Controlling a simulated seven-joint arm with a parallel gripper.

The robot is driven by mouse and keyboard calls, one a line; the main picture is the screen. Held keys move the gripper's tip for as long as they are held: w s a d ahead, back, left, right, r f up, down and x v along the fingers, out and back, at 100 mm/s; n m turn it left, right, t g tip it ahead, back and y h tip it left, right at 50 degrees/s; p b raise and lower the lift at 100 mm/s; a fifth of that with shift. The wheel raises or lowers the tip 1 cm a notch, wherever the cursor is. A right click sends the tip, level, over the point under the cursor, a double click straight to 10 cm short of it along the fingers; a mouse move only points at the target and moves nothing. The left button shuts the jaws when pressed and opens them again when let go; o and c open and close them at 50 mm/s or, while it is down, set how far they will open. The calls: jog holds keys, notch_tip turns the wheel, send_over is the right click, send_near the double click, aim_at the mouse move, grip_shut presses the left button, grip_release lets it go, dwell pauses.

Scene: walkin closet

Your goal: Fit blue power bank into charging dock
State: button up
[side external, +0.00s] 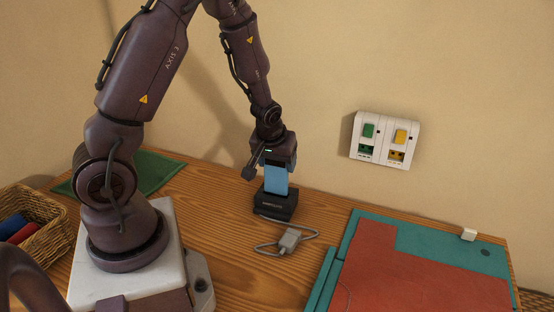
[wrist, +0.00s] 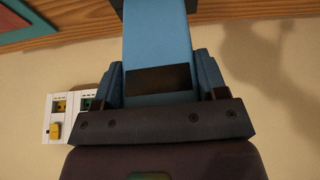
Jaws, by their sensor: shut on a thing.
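The blue power bank (side external: 276,180) stands upright in the side external view, with its lower end at the top of the black charging dock (side external: 275,205). I cannot tell how deep it sits in the dock. My gripper (side external: 278,162) is shut on its upper part from above. In the wrist view the power bank (wrist: 155,40) runs up between the two fingers of my gripper (wrist: 158,82), with a dark panel on its face. A dark edge at the top of that view, probably the dock, meets its far end.
A grey cable with a plug (side external: 289,239) lies just in front of the dock. A teal and red mat (side external: 420,270) covers the right, with a small white block (side external: 468,234). A wicker basket (side external: 40,215) and green cloth (side external: 150,172) are left. A wall panel (side external: 384,139) hangs behind.

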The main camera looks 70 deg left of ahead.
aim_at(277, 171)
jog(key=shift+f, duration=1.65)
dwell(1.3)
jog(key=o, duration=1.1)
jog(key=shift+o, duration=0.5)
jog(key=shift+r, duration=0.1)
jog(key=shift+r, duration=3.95)
